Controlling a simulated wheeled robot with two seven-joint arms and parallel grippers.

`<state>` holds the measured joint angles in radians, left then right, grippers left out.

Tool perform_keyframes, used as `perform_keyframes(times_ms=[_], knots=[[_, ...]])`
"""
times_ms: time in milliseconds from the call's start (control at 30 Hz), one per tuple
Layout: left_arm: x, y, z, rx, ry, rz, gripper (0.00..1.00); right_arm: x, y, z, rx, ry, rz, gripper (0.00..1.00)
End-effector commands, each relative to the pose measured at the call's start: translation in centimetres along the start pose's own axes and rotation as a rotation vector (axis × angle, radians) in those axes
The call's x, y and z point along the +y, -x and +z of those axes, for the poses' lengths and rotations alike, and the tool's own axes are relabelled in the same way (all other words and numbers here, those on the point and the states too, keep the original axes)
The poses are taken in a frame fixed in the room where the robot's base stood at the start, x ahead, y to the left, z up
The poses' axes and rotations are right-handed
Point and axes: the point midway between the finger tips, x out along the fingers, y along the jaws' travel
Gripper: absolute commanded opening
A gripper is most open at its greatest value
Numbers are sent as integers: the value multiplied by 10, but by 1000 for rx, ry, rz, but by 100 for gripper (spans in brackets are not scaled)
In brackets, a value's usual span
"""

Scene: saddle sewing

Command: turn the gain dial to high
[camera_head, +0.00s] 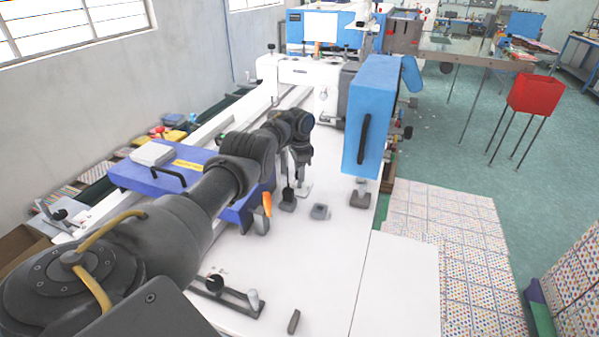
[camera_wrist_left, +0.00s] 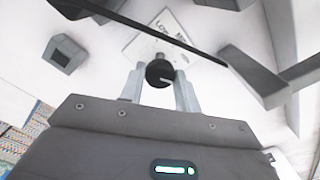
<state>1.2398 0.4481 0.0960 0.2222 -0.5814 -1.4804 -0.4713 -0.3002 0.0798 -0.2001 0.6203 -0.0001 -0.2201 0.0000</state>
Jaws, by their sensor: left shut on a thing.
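The gain dial (camera_wrist_left: 159,71) is a small black round knob with a pale pointer line, seen in the left wrist view. A white label plate (camera_wrist_left: 150,47) lies beside it, with words that look like LOW and MED; a word for high is not readable. My left gripper (camera_wrist_left: 160,88) has its two grey fingers on either side of the knob and is shut on it. In the head view my left gripper (camera_head: 301,180) points down at the white table beside the label plate (camera_head: 305,190); the knob is too small to make out there. My right gripper is in neither view.
A blue machine head (camera_head: 374,95) rises to the right. The table's front right is mostly clear.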

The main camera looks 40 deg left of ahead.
Motion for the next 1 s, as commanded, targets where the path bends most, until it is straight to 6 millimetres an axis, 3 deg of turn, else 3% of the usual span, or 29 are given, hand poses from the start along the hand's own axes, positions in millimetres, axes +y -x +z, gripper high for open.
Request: perform_keyframes(times_ms=[200, 233, 367, 733, 1000], knots=[[0, 0, 0, 0, -2, 0, 9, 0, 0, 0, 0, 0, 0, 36], [0, 0, 0, 0, -2, 0, 36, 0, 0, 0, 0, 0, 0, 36], [0, 0, 0, 0, -1, 0, 53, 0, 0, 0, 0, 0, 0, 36], [0, 6, 0, 1, 0, -1, 54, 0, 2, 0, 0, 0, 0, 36], [-1, 55, -1, 4, 0, -2, 54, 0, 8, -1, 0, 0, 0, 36]])
